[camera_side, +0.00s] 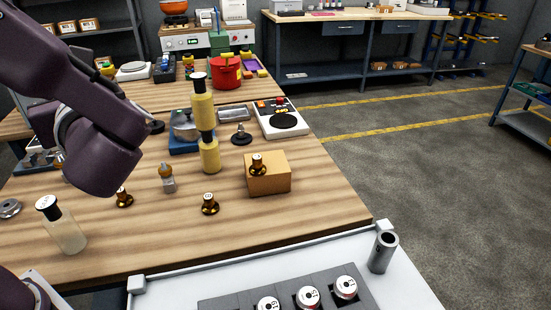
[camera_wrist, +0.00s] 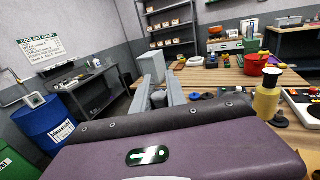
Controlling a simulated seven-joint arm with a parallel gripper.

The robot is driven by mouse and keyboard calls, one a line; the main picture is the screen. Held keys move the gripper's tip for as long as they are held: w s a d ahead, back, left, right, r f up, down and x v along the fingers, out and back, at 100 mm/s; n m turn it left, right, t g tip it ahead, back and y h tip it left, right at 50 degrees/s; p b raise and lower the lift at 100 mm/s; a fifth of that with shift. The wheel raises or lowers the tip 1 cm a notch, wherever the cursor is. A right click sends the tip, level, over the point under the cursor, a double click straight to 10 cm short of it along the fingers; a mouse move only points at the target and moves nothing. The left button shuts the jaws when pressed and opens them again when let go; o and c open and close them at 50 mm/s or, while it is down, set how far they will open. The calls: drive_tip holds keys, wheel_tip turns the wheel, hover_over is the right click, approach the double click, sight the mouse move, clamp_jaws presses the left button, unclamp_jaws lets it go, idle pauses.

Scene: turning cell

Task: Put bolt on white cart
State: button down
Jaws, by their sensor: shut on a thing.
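The white cart (camera_side: 405,288) is at the front right. In the wrist view my gripper (camera_wrist: 163,84) shows as two long grey fingers. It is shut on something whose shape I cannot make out. In the side view my purple arm hides the gripper at the left, away from the cart.
A grey tray (camera_side: 228,303) with white-topped round pieces and a grey cylinder (camera_side: 383,252) stand on the cart. The table's front right is clear.

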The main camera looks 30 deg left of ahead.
drive_tip(key=s+d+f+n+g+y, duration=0.1)
drive_tip(key=s+d+f+n+g, duration=0.25)
drive_tip(key=f, duration=0.45)
drive_tip(key=s+d+f+n+g, duration=0.2)
drive_tip(key=s+d+f+g, duration=0.25)
drive_tip(key=f, duration=0.25)
drive_tip(key=s+d+f+n+g+h, duration=0.2)
drive_tip(key=s+d+n+g+h, duration=0.75)
drive_tip(key=d+n+g, duration=0.4)
drive_tip(key=s+d+r+n+g+h, duration=0.2)
drive_tip(key=d+r+n+h, duration=0.55)
drive_tip(key=h, duration=0.75)
drive_tip(key=w+a+r+n+t+h, duration=0.1)
drive_tip(key=w+r+n+t+h, duration=0.2)
drive_tip(key=r, duration=0.7)
drive_tip(key=w+a+r+n+t+h, duration=0.1)
drive_tip(key=w+r+n+t+h, duration=0.25)
drive_tip(key=r, duration=0.65)
drive_tip(key=shift+g+h, duration=0.5)
drive_tip(key=f, duration=1.2)
drive_tip(key=s+f, duration=0.1)
drive_tip(key=f, duration=1.1)
drive_tip(key=s+f, duration=0.1)
drive_tip(key=f, duration=1)
drive_tip(key=shift+a+f, duration=0.15)
drive_tip(key=shift+f, duration=0.25)
